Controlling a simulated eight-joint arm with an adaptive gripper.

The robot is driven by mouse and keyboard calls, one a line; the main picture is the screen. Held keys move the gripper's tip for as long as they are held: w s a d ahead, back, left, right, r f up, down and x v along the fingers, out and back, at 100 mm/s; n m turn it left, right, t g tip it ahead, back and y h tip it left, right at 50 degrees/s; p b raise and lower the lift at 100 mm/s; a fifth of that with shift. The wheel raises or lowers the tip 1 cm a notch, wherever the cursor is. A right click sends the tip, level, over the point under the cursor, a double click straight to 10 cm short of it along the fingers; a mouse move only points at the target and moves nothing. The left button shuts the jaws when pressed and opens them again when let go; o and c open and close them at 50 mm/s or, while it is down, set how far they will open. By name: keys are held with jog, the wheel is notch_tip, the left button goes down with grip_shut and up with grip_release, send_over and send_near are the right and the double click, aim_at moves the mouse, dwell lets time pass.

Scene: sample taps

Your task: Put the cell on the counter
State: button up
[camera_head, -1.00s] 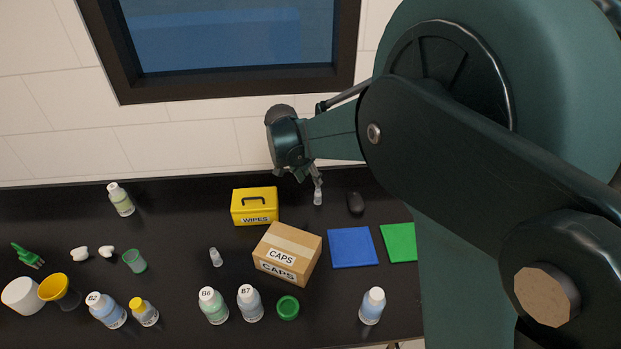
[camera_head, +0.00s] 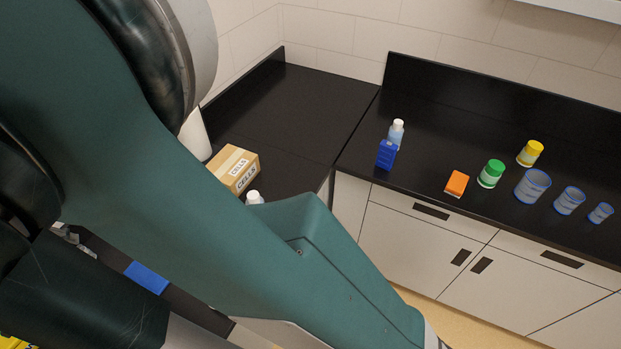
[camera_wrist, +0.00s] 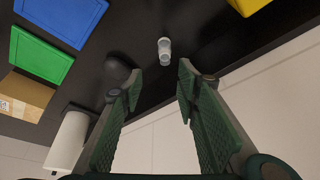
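A small clear vial with a pale top (camera_wrist: 164,50) stands on the black counter (camera_wrist: 215,45) in the wrist view. It may be the cell, but I cannot tell for sure. My gripper (camera_wrist: 159,72) is open, with a green-padded finger on each side and nothing between them. The vial shows just beyond the fingertips, in line with the gap. In the head view my arm hides the vial and my gripper. The counter continues there around the corner (camera_head: 300,105). A box labelled CELLS (camera_head: 235,168) sits on it, closed.
The wall is close to my fingers. A black mouse (camera_wrist: 117,66), blue mat (camera_wrist: 65,15), green mat (camera_wrist: 40,60) and white cylinder (camera_wrist: 68,142) lie left. A yellow box (camera_wrist: 248,5) is right. The right-hand counter holds an orange box (camera_head: 457,183), a blue box (camera_head: 386,154) and several jars.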

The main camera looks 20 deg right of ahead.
jog(key=w+d+r, duration=0.2)
jog(key=d+r, duration=0.3)
jog(key=d, duration=0.5)
jog(key=w+d+r, duration=0.2)
jog(key=d+r, duration=0.2)
jog(key=d, duration=0.6)
jog(key=w+d+r, duration=0.2)
jog(key=d+r, duration=0.3)
jog(key=d, duration=0.5)
jog(key=s+d+r, duration=0.2)
jog(key=d, duration=0.8)
jog(key=s+d+r, duration=0.2)
jog(key=d+r, duration=0.1)
jog(key=d, duration=0.6)
jog(key=s+d+f+t, duration=0.1)
jog(key=s+d, duration=0.8)
jog(key=d, duration=0.2)
jog(key=s+d+f+t, duration=0.1)
jog(key=s+d+f, duration=0.1)
jog(key=s+d, duration=0.6)
jog(key=d, duration=0.4)
jog(key=shift+s+d+f+t, duration=0.3)
jog(key=shift+s+t, duration=0.1)
